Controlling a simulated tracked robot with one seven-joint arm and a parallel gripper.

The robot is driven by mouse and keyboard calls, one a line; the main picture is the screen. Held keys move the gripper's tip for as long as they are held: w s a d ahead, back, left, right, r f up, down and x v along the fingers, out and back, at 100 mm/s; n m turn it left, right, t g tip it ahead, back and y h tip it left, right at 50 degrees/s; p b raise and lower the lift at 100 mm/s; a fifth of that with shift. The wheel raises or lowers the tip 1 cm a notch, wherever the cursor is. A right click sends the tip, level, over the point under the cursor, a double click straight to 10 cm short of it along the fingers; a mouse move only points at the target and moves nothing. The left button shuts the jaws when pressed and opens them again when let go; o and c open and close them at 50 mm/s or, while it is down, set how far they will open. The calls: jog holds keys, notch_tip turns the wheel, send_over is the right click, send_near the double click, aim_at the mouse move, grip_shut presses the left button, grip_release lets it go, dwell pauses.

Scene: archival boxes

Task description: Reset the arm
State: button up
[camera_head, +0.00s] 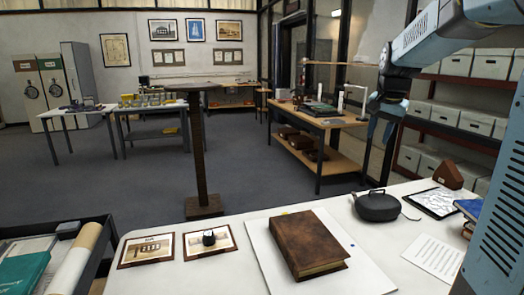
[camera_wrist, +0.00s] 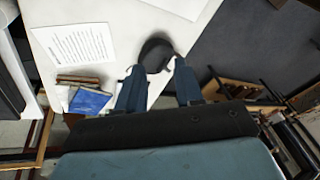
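My arm (camera_head: 428,32) reaches in from the upper right in the head view, bends at a joint and points down. My gripper (camera_head: 379,138) hangs in the air above the far right part of the white table, with its fingers downward. In the wrist view, the two blue fingers of my gripper (camera_wrist: 159,68) stand apart with nothing held between them. A dark rounded device (camera_wrist: 155,54) shows below and beyond the fingertips. The same black device (camera_head: 377,206) sits on the white table in the head view, clear of the gripper.
The white table (camera_head: 210,275) holds a brown leather book (camera_head: 308,244) on a white board, two framed pictures (camera_head: 147,250), a tablet (camera_head: 435,202), a printed sheet (camera_head: 434,257) and blue books (camera_head: 470,210). Shelves with grey boxes (camera_head: 478,121) stand behind the arm. A wooden workbench (camera_head: 318,122) stands beyond.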

jog(key=s+a+f+n, duration=0.1)
jog(key=s+a+n, duration=0.1)
jog(key=s, duration=0.7)
jog(key=s+a+f+n+t, duration=0.1)
jog(key=s+a+f+n, duration=0.1)
jog(key=s, duration=0.7)
jog(key=s+a+f+n, duration=0.2)
jog(key=s+a+n, duration=0.2)
jog(key=s, duration=0.6)
jog(key=shift+a+t, duration=0.4)
jog(key=shift+a, duration=0.45)
